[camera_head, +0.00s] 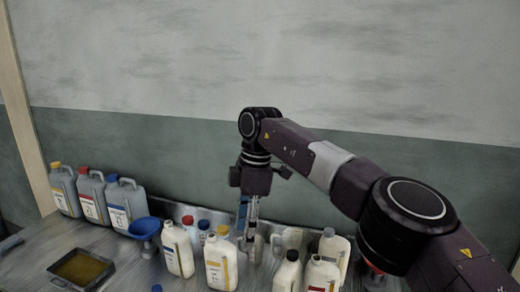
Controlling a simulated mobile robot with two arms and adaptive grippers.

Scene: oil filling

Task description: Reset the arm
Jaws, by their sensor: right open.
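My right arm reaches in from the right and bends down at the wrist. My right gripper (250,232) points down among the bottles near the back of the table, open. Its fingers are small and partly merge with the bottles around them. I cannot tell whether they touch a bottle. A white jug with a yellow label (220,262) stands just in front and to the left of it. My left gripper is not in view.
The table (125,262) holds several grey jugs (127,205) at the back left, a blue funnel (145,229) and a dark tray of yellowish oil (82,269). White bottles (288,272) crowd the middle and right. A wall stands behind. Space above the left jugs is free.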

